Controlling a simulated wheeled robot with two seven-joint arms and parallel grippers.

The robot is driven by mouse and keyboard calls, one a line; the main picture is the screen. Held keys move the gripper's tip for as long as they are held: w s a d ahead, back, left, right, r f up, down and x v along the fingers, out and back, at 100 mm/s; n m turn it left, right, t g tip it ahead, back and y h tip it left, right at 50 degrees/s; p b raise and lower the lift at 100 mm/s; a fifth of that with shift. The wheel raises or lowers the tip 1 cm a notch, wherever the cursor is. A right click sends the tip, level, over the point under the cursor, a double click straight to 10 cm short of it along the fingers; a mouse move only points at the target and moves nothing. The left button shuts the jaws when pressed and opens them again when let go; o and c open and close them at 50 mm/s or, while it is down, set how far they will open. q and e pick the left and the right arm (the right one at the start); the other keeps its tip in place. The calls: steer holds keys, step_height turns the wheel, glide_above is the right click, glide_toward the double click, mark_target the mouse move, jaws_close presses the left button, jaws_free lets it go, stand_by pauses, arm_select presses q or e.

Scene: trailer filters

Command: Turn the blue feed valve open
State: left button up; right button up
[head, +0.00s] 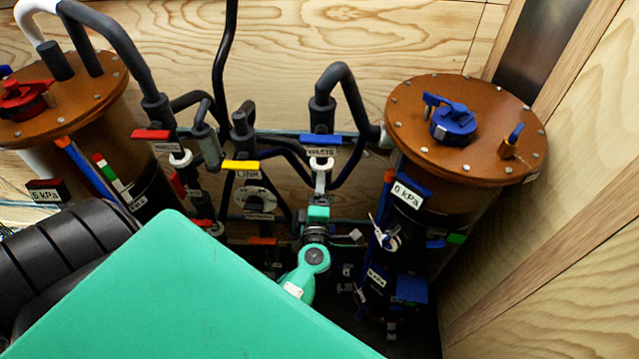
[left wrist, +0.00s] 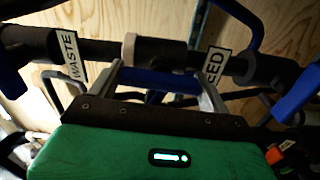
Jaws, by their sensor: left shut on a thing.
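My left gripper (head: 322,182) reaches up to the pipework by the right-hand canister. In the left wrist view its two grey fingers (left wrist: 163,82) close on a blue valve handle (left wrist: 158,80), between a WASTE label on the left and a FEED label (left wrist: 214,72) on the right. In the head view the gripped handle is mostly hidden and I cannot make out its exact angle. A blue handle with a WASTE label (head: 321,152) shows just above the fingers. My right gripper is not in view.
A brown-topped canister (head: 467,118) with a blue cap and a 0 kPa label stands at right. Another canister (head: 62,100) with a red cap stands at left. Dark pipes and a yellow LINK handle (head: 241,165) lie between them. Wooden walls close the back and right.

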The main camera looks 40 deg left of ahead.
arm_select(q)
steer(key=shift+f+n, duration=0.1)
steer(key=shift+n, duration=0.4)
steer(key=o, duration=0.9)
steer(key=shift+o, duration=0.2)
